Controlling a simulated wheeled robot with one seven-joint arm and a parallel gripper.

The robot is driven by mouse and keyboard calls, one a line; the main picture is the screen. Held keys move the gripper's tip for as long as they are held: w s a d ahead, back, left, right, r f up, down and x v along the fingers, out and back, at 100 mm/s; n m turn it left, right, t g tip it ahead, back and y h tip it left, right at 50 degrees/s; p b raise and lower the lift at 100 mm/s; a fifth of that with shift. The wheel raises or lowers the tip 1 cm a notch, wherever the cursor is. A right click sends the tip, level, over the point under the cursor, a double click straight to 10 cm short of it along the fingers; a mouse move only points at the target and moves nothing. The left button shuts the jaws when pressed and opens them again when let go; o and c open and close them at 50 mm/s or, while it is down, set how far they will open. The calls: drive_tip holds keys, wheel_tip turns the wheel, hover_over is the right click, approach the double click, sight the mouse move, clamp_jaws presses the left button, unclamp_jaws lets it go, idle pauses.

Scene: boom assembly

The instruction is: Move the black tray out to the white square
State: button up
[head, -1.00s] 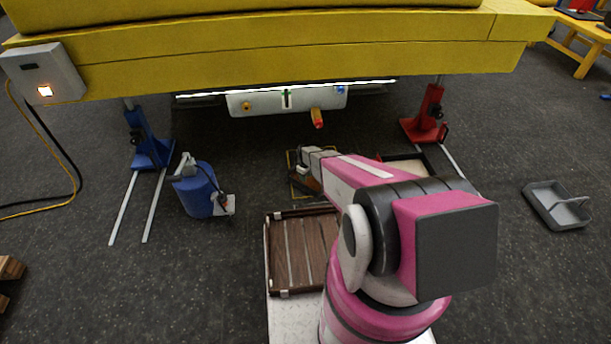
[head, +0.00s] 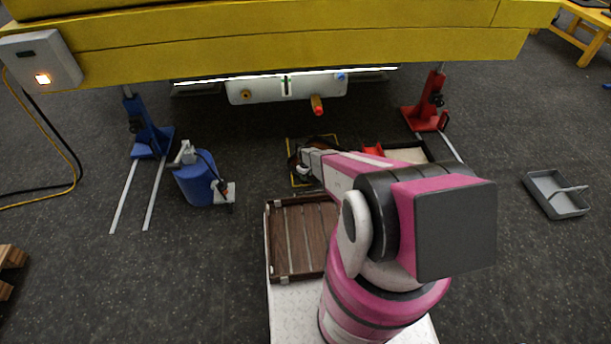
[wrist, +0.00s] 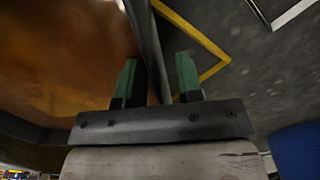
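The black tray (head: 292,162) is a dark, rounded pan on the floor under the yellow boom, partly hidden by my arm in the head view. In the wrist view its brown, glossy inside fills the upper left, and its dark rim (wrist: 149,42) runs between my fingers. My gripper (wrist: 157,75) has green fingertips, one on each side of the rim, with visible gaps. A yellow floor outline (wrist: 205,38) lies beside the tray. A white corner line (wrist: 290,14) shows at the upper right; I cannot tell whether it is the white square.
A blue jack (head: 147,135) and a red jack (head: 428,112) stand under the boom (head: 270,50). A slatted wooden crate (head: 303,240) sits on my deck. A grey tray (head: 556,195) lies far right.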

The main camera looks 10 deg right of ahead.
clamp_jaws()
idle(1.3)
